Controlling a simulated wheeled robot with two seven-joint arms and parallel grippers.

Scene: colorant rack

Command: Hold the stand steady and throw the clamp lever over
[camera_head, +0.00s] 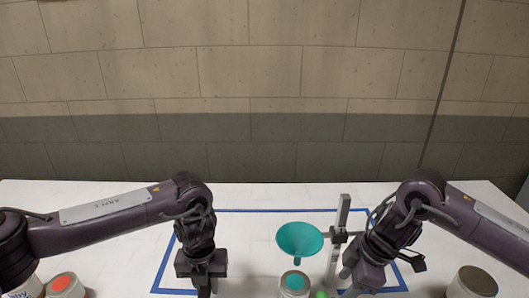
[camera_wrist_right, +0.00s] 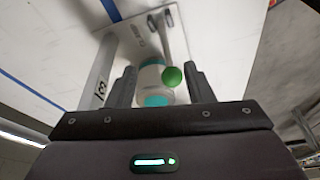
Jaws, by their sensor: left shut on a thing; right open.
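The stand has a grey upright post (camera_head: 337,235) with a dark clamp on it, right of centre; the post also shows at the left of the right wrist view (camera_wrist_right: 97,75). A green ball knob (camera_head: 321,295), likely the lever's end, shows at the bottom edge. In the right wrist view the knob (camera_wrist_right: 172,77) appears between the open fingers of my right gripper (camera_wrist_right: 160,72); I cannot tell whether they touch it. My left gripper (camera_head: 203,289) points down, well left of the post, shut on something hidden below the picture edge.
A teal funnel (camera_head: 299,239) is just left of the post, above a teal-lidded jar (camera_head: 294,285). The table's back is clear.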

